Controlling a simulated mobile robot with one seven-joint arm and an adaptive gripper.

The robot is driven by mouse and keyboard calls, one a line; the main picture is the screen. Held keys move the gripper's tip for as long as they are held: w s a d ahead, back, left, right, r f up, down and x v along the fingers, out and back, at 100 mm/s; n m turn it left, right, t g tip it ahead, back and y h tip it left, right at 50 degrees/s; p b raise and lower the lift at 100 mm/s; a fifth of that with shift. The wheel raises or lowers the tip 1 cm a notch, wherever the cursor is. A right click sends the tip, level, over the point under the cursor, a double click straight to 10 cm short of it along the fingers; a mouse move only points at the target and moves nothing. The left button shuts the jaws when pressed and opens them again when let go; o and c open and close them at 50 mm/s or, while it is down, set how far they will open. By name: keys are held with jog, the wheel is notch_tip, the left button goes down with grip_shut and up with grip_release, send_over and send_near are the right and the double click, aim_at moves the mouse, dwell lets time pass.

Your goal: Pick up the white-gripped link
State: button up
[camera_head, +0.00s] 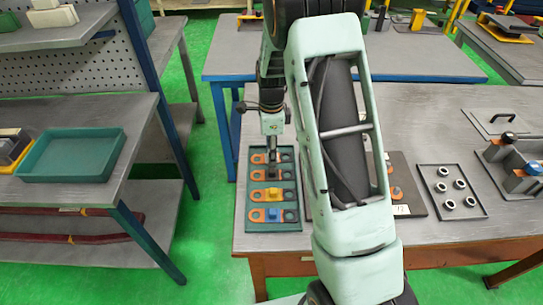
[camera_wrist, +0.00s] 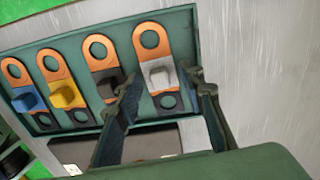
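The white-gripped link (camera_wrist: 151,39) is an orange, two-holed plate with a white block as its grip. It lies at the right end of a row of links in the wrist view. In the head view, its orange plate (camera_head: 259,159) shows at the far end of the tray, with its middle hidden by my gripper. My gripper (camera_wrist: 163,78) is open, with one finger on each side of the white grip in the wrist view. I cannot tell whether the fingers touch it. The green tray (camera_wrist: 222,16) holds the links.
Beside it in the tray lie the black-gripped link (camera_wrist: 98,47), the yellow-gripped link (camera_wrist: 51,61) and the blue-gripped link (camera_wrist: 14,68). A black tray of metal rings (camera_head: 435,175) stands right of my arm. A teal bin (camera_head: 72,156) sits on the left bench.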

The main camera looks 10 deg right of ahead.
grip_shut()
jog(key=shift+r, duration=0.2)
dwell(0.3)
